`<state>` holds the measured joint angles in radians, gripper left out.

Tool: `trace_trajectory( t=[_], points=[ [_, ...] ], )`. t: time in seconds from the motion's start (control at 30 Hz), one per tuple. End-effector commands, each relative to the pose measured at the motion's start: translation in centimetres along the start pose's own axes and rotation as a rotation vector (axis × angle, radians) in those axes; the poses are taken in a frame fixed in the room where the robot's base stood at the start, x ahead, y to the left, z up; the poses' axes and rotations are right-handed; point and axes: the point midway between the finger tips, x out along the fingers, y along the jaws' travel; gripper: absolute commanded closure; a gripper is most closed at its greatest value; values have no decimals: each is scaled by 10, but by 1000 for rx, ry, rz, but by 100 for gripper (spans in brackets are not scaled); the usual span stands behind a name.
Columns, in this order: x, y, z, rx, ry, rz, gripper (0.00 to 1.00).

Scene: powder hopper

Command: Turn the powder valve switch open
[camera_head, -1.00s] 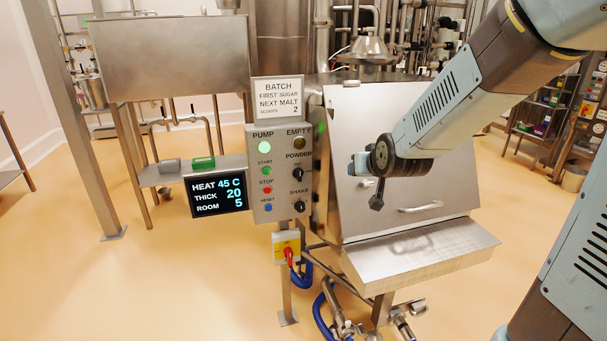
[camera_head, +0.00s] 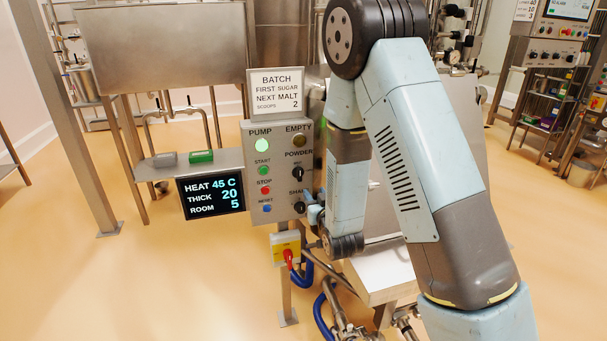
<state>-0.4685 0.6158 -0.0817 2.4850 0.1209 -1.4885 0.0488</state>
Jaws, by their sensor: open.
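The powder switch (camera_head: 298,173) is a black rotary knob under the POWDER label, on the right side of the grey control panel (camera_head: 281,180). A marking shows above it, too small to read. My gripper (camera_head: 312,211) is at the panel's lower right edge, below and right of the powder switch and close to the shake knob (camera_head: 298,206). It is small and partly hidden by my arm; it is open, and I see nothing held in it. I cannot tell whether it touches the panel.
The panel has a lit green pump lamp (camera_head: 262,145), an empty lamp (camera_head: 299,141) and start, stop and reset buttons. A display (camera_head: 211,194) stands left. My arm covers much of the steel hopper (camera_head: 463,110) at right.

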Motion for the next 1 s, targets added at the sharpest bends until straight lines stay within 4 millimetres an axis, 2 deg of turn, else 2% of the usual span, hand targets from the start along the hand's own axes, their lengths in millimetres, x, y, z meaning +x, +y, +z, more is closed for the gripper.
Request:
trace_trajectory(
  t=[0.17, 0.33, 1.0],
  points=[
    [-1, -4, 9, -7, 31, -8, 57],
    [10, -1, 8, -7, 38, -4, 57],
    [119, 2, 4, -7, 35, 0, 57]
  ],
)
